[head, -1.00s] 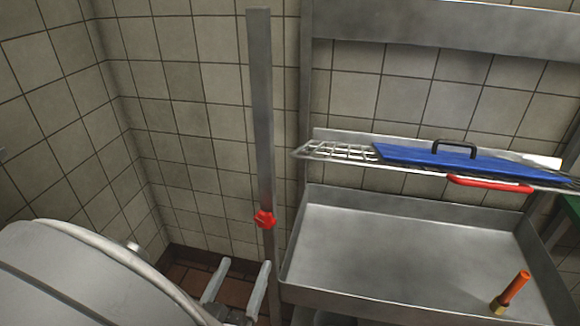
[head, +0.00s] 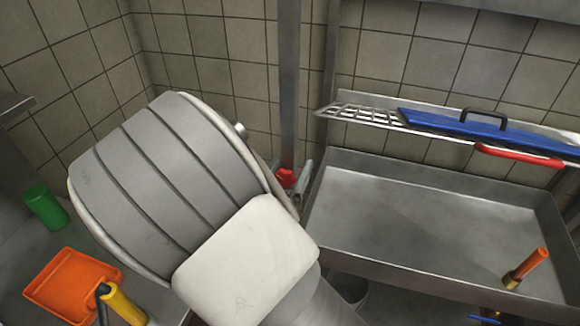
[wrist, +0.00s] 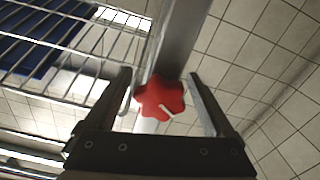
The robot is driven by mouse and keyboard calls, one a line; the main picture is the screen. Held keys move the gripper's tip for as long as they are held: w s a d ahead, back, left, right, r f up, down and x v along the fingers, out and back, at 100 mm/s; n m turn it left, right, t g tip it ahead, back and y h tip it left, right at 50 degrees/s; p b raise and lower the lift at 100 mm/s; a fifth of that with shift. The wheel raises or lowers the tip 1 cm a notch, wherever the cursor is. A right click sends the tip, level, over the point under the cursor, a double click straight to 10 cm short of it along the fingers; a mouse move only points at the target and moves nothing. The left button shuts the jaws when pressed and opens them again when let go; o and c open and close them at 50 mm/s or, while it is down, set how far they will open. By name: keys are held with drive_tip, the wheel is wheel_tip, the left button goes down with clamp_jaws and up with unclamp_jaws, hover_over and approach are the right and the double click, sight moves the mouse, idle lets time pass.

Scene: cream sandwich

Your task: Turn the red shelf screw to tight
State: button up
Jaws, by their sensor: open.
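The red shelf screw (head: 286,177) is a star-shaped knob on a vertical metal post (head: 288,80) left of the sink. In the wrist view, the red screw (wrist: 160,97) lies between the two fingers of my gripper (wrist: 160,82), with a gap showing on each side. A short white line marks its face. My gripper is open. In the head view, my gripper (head: 293,182) is at the screw, and my arm hides most of it and the lower post.
A metal sink (head: 420,205) with an orange-handled tool (head: 527,268) stands right of the post. Above it is a wire rack (head: 360,113) with a blue lid (head: 480,130). An orange dustpan (head: 70,285) and green bottle (head: 44,207) sit at left.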

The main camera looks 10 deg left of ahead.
drive_tip(key=c, duration=1.4)
drive_tip(key=shift+f, duration=0.1)
drive_tip(key=shift+b, duration=0.35)
drive_tip(key=shift+f+m+b, duration=0.15)
drive_tip(key=shift+m+b, duration=0.85)
drive_tip(key=m+b, duration=0.2)
drive_tip(key=shift+m+b, duration=0.3)
drive_tip(key=shift+b, duration=0.05)
drive_tip(key=shift+m+b, duration=0.65)
drive_tip(key=shift+m, duration=0.05)
drive_tip(key=shift+r, duration=0.2)
